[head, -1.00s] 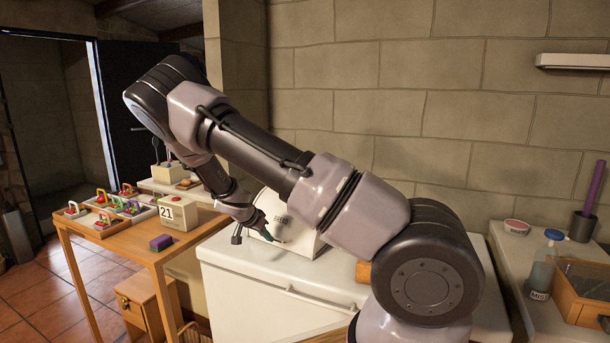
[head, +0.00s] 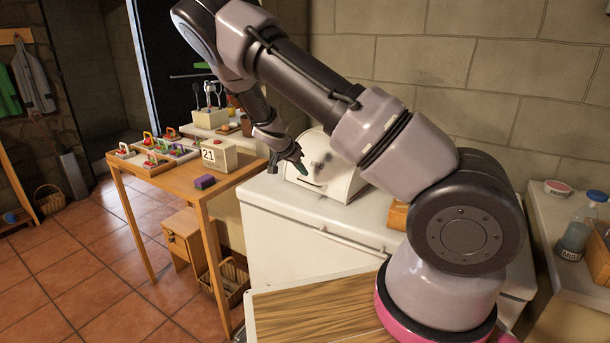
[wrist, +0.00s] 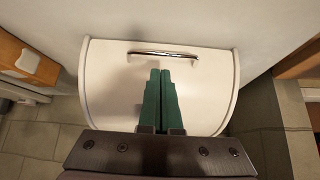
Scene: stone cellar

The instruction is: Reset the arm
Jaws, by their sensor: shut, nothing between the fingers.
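My gripper (head: 301,167) has green fingers and hangs at the end of my bent arm, in front of a white rounded bin (head: 345,180) on the white cabinet. In the wrist view my gripper (wrist: 161,74) has its two green fingers together with nothing between them. The bin (wrist: 108,85) lies beyond the fingertips there, with its metal handle (wrist: 150,54) just past them. I cannot tell whether the fingers touch the bin.
The white cabinet (head: 290,225) is below my arm. A wooden table (head: 165,182) at left bears compartment trays, a "21" block (head: 218,155) and a purple block (head: 204,182). A bottle (head: 578,230) stands at right. Tiled floor (head: 75,270) is open at left.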

